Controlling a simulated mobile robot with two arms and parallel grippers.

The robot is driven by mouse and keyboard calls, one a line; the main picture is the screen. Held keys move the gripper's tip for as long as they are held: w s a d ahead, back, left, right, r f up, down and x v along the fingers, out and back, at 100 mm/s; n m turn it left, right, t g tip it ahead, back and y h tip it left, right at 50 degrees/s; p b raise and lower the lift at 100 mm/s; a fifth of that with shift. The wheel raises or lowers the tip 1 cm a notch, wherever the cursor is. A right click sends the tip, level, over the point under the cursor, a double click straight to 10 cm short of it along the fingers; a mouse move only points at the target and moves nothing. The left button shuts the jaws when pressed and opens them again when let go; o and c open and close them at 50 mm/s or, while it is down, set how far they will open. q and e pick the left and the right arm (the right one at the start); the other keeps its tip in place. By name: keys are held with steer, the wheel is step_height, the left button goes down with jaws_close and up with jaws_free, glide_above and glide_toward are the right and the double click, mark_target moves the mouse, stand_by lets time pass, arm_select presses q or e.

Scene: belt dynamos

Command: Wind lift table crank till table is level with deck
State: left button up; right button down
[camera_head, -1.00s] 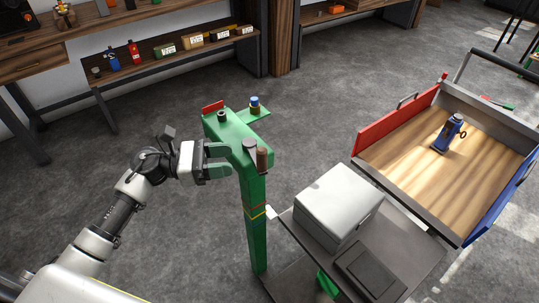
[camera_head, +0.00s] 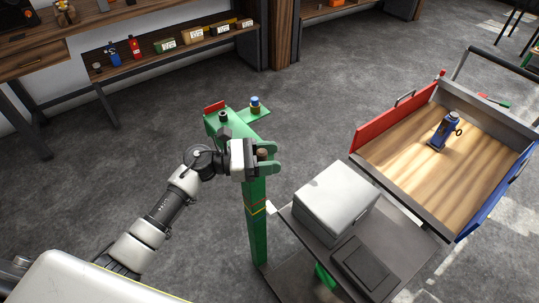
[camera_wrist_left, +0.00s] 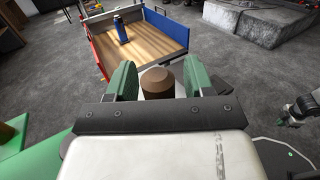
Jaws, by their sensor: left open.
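My left gripper (camera_head: 268,158) is open, its two green fingers on either side of the crank's brown knob (camera_head: 262,153) at the top of the green post (camera_head: 256,225). In the left wrist view the knob (camera_wrist_left: 157,80) stands upright between the fingers, with gaps beside it. The crank arm is mostly hidden by my gripper. The lift table (camera_head: 408,245) is a grey plate with a white box (camera_head: 335,200) on it. The wooden deck (camera_head: 420,165) of the cart is beyond it and looks higher. A small part of an arm, seemingly my right (camera_wrist_left: 300,110), shows in the wrist view.
A blue bottle-like tool (camera_head: 445,131) stands on the deck, between a red side board (camera_head: 395,118) and a blue one. A dark flat panel (camera_head: 364,268) lies on the table's near part. Shelves with small boxes line the back wall. The floor between is clear.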

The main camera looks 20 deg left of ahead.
arm_select(q)
jaws_close()
steer(key=shift+t, duration=0.3)
steer(key=w+d+n+t+y+p, duration=0.2)
steer(key=w+n+t+y+p, duration=0.5)
steer(key=w+n+t+y, duration=0.3)
steer(key=w+n+y, duration=0.1)
steer(key=n+y, duration=0.1)
steer(key=y, duration=0.2)
steer(key=shift+w+r+t+y, duration=0.2)
steer(key=shift+t+y, duration=0.1)
steer(key=shift+y, duration=0.1)
steer(key=shift+w+a+f, duration=0.1)
steer(key=shift+w, duration=0.05)
